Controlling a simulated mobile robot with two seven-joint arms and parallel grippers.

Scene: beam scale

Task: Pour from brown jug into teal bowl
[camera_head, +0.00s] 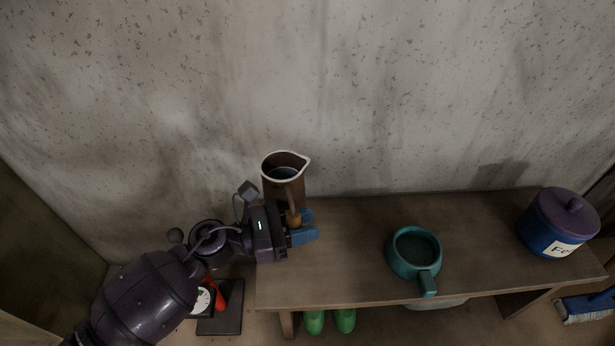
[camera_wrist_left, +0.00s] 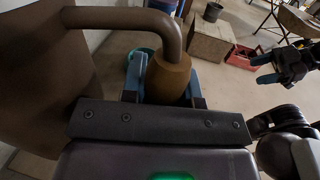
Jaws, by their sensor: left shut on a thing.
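The brown jug (camera_head: 270,188), with a pale rim and a spout facing right, is upright near the wall at the bench's left end. Dark liquid shows inside. My left gripper (camera_head: 303,229) is shut on its handle grip; the wrist view shows the wooden grip (camera_wrist_left: 168,78) between blue fingers (camera_wrist_left: 165,88) and the jug's brown wall (camera_wrist_left: 45,75). The jug's base is hidden, so I cannot tell whether it touches the bench. The teal bowl (camera_head: 395,261) has a handle towards the front and stands right of the jug, apart from it.
The wooden bench (camera_head: 345,275) is clear between jug and bowl. A blue jar with a purple lid (camera_head: 564,218) stands at its right end. A scale (camera_head: 221,318) is below left, green boots (camera_head: 314,322) below the bench, a brush (camera_head: 588,307) at lower right.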

